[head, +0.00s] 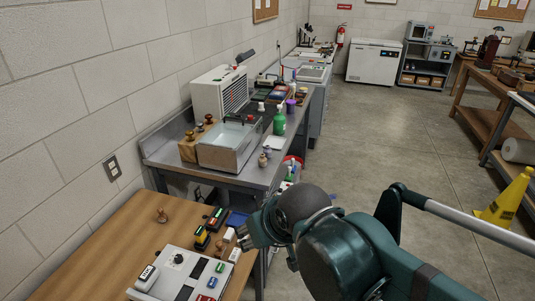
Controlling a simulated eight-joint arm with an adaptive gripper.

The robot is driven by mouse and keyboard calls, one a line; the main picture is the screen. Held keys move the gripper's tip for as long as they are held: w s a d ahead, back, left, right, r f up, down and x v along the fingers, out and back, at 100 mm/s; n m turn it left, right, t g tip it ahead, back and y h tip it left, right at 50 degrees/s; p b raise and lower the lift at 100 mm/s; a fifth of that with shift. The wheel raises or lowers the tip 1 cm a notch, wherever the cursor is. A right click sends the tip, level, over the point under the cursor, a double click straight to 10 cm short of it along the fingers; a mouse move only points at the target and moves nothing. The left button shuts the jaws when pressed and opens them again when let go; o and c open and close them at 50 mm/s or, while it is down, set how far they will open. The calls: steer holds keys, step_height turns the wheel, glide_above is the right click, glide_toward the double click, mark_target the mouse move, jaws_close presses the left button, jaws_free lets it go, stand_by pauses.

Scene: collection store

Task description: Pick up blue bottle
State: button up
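I cannot clearly make out a blue bottle in the head view. A small violet-blue container (291,106) stands on the metal bench (232,178), behind a green bottle (279,124). Some small bottles or cans (290,172), partly hidden and too small to tell, sit in or by a red-rimmed bin below the bench's right edge. My gripper (246,238) hangs by the right edge of the wooden table, in front of the metal bench and well short of the bottles. It looks empty, but its fingertips are too small to tell whether they are open.
The wooden table (115,238) holds a white-grey device (180,275), several small stamp-like blocks and a flat blue item (237,218). A glass-walled tank (230,145) stands on the bench. A yellow floor sign (505,198) stands at right. The middle floor (385,135) is clear.

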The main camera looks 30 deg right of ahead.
steer(key=w+d+r+m+h+p, duration=0.1)
steer(key=w+d+r+p, duration=0.1)
steer(key=w+r, duration=0.35)
steer(key=w+d+r+m+p, duration=0.2)
steer(key=w+d+r, duration=0.1)
steer(key=w, duration=0.5)
steer(key=m+g+h+p, duration=0.35)
steer(key=m+p, duration=0.45)
steer(key=p, duration=0.5)
glide_above(267, 147)
steer(key=s+a, duration=0.1)
steer(key=a, duration=0.1)
step_height(267, 147, down, 16)
steer(key=shift+d+r+g+y, duration=0.2)
steer(key=shift+g+y, duration=0.25)
steer(key=shift+f, duration=0.1)
steer(key=shift+x, duration=1.2)
steer(key=shift+f, duration=0.1)
steer(key=shift+x, duration=2.5)
